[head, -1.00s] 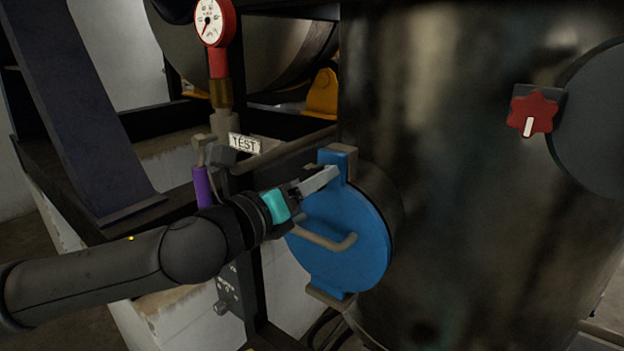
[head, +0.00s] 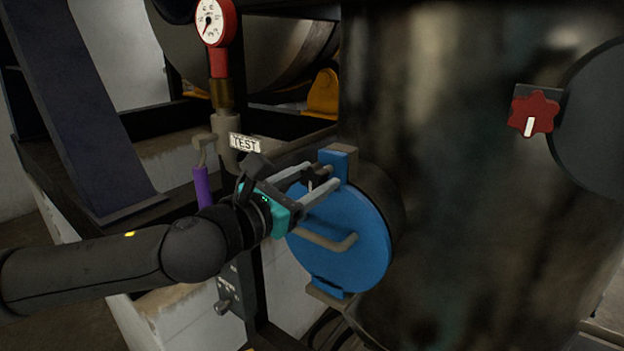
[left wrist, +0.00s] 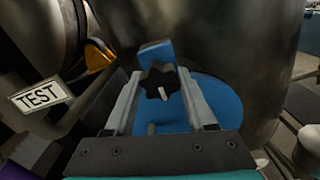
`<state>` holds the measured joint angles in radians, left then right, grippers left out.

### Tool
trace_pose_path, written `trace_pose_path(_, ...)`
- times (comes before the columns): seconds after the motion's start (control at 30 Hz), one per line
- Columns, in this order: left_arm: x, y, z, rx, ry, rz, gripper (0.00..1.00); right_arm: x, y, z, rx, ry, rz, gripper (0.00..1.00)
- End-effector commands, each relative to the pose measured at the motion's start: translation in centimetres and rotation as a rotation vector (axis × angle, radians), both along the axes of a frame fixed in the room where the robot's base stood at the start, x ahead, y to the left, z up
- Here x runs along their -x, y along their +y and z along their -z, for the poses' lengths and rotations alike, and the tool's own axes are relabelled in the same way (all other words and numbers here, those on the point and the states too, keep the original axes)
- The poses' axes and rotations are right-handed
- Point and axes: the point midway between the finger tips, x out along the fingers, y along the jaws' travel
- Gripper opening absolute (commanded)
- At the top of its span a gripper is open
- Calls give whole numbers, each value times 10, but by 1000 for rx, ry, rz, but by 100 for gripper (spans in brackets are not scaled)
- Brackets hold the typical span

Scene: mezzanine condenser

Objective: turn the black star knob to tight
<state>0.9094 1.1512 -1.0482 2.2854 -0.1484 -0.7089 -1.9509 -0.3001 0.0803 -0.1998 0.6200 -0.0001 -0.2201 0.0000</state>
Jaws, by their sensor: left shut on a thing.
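The black star knob (head: 315,178) is near the top of the round blue door (head: 350,225). In the left wrist view the knob (left wrist: 158,76) shows dark lobes and a white pointer mark that points down and slightly right. My left gripper (head: 321,176) has its two grey fingers on either side of the knob and is shut on it. In the left wrist view the fingers (left wrist: 160,73) flank the knob. No tight mark is readable. My right gripper is not in view.
A bent handle (head: 328,241) sticks out of the blue door below the gripper. A TEST tag (head: 245,142), a purple-gripped lever (head: 202,187) and a red gauge (head: 212,24) are to the left. A red star knob (head: 533,112) is on the dark vessel at right.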

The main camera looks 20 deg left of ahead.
Motion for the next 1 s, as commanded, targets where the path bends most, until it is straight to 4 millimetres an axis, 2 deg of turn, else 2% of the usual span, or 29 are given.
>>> trace_pose_path(0.6,0,1,0,-39,-15,-2,0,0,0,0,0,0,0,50)
trace_pose_path(0.63,0,1,0,-39,-15,-1,59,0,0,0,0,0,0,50)
trace_pose_path(0.87,0,0,0,-38,-14,-1,85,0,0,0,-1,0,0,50)
trace_pose_path(1.0,0,0,0,-37,-13,0,86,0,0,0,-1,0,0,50)
